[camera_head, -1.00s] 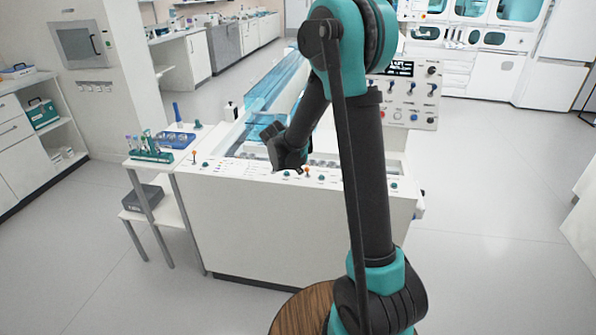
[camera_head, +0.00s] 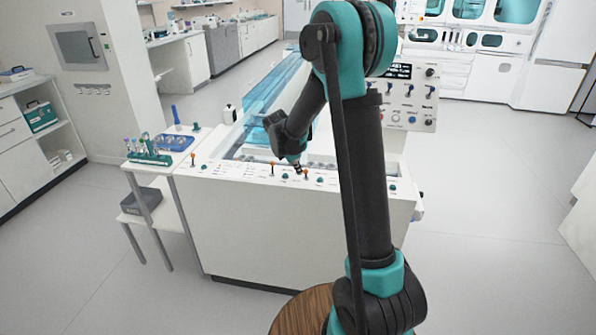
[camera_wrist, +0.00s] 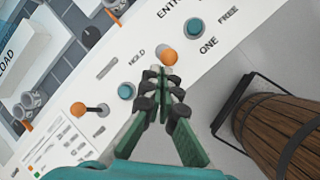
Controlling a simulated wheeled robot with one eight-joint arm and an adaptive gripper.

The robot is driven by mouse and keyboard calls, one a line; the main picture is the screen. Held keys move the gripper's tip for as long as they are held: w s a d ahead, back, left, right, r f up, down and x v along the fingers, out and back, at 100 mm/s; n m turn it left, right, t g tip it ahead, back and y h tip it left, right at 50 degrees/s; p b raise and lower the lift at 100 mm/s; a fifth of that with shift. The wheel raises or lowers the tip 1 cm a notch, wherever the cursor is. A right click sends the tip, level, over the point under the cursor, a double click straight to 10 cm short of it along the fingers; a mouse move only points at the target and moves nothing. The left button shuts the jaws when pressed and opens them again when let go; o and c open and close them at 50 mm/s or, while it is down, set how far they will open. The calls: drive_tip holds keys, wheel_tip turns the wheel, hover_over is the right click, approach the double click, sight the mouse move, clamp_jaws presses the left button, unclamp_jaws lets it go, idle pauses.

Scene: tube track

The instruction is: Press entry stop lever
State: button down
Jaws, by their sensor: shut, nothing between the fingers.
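The entry stop lever shows as an orange ball knob (camera_wrist: 168,57) just beyond my fingertips in the wrist view, near the words ENTRY, HOLD, FREE and ONE. In the head view an orange knob (camera_head: 306,173) stands on the white panel just right of my gripper (camera_head: 298,168). My gripper (camera_wrist: 164,75) is shut and empty, its tips angled down over the panel. The tips are very close to the orange knob; I cannot tell whether they touch it. The lever's stem is hidden in the wrist view.
Teal knobs (camera_wrist: 193,26) (camera_wrist: 127,91) sit on either side of the orange one. A second orange-knobbed lever (camera_wrist: 78,109) stands to the left. A blue clear cover (camera_head: 275,90) lies behind the panel. A rack of tubes (camera_head: 149,152) stands on the left side table.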

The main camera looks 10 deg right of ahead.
drive_tip(key=shift+w+d+r+g+y, duration=0.2)
drive_tip(key=shift+w+g, duration=0.25)
drive_tip(key=shift+g, duration=0.15)
drive_tip(key=shift+w+d+r+g+y, duration=0.1)
drive_tip(key=shift+w+g+y, duration=0.1)
drive_tip(key=shift+w+g, duration=0.3)
drive_tip(key=shift+w+d+r, duration=0.1)
drive_tip(key=shift+w+d, duration=0.1)
drive_tip(key=shift+w, duration=0.35)
drive_tip(key=shift+r, duration=0.2)
drive_tip(key=shift+r, duration=0.6)
drive_tip(key=shift+r, duration=0.1)
drive_tip(key=v, duration=1.1)
drive_tip(key=shift+r, duration=0.4)
drive_tip(key=shift+a, duration=0.1)
